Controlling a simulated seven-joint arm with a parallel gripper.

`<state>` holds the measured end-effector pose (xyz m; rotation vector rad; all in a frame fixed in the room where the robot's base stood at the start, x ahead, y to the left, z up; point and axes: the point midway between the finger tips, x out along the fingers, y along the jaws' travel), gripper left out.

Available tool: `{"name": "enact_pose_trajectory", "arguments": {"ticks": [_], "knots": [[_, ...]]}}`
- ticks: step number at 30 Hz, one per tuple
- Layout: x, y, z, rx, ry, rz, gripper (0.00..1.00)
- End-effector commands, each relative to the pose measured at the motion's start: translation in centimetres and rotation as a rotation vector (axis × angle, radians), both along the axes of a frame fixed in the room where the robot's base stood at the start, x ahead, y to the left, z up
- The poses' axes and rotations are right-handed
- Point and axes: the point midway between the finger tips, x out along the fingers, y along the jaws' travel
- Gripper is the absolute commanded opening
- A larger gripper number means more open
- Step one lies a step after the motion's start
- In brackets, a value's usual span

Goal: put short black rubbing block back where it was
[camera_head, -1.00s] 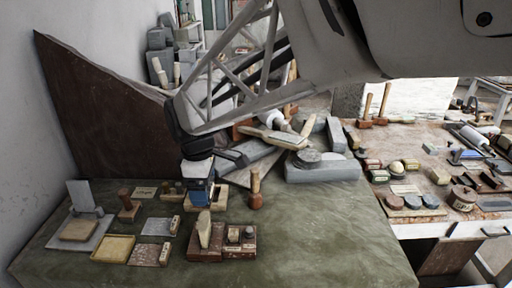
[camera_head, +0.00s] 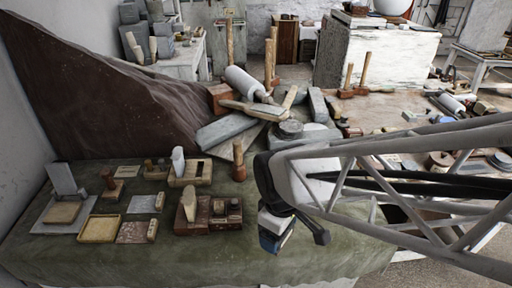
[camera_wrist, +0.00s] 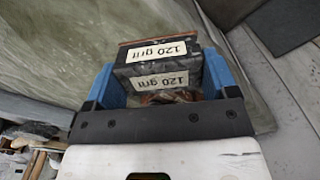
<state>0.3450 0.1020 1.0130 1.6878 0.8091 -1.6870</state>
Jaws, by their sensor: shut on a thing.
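My gripper (camera_head: 283,238) hangs over the right front part of the green cloth-covered table (camera_head: 110,262). In the wrist view its blue fingers (camera_wrist: 158,83) are shut on a short black block (camera_wrist: 128,82). The block has white "120 grit" labels on two faces and a brown edge at its far side. In the head view the block is hidden or too small to make out at the fingers. A dark brown holder (camera_head: 222,225) with a pale upright piece (camera_head: 189,204) stands left of the gripper. A lighter wooden holder (camera_head: 201,180) with a white upright piece (camera_head: 177,161) stands behind it.
A wooden-handled tool (camera_head: 239,160) stands upright behind the gripper. Grey stone blocks (camera_head: 224,131) and a roller (camera_head: 244,83) are piled farther back. Flat trays (camera_head: 99,229) and plates lie at left. The cloth in front of the holders is clear.

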Motion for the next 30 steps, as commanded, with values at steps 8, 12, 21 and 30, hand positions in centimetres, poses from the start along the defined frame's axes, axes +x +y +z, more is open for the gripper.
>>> {"name": "enact_pose_trajectory", "arguments": {"ticks": [8,12,21,30], "knots": [[-2.8,-2.3,-1.9,0.0,0.0,-0.099,0.53],[-3.1,-2.5,-2.1,0.0,0.0,-0.111,0.53],[-3.1,-2.5,-2.1,0.0,0.0,-0.11,0.53],[-1.6,-2.2,-2.2,0.0,0.001,-0.11,0.53]]}}
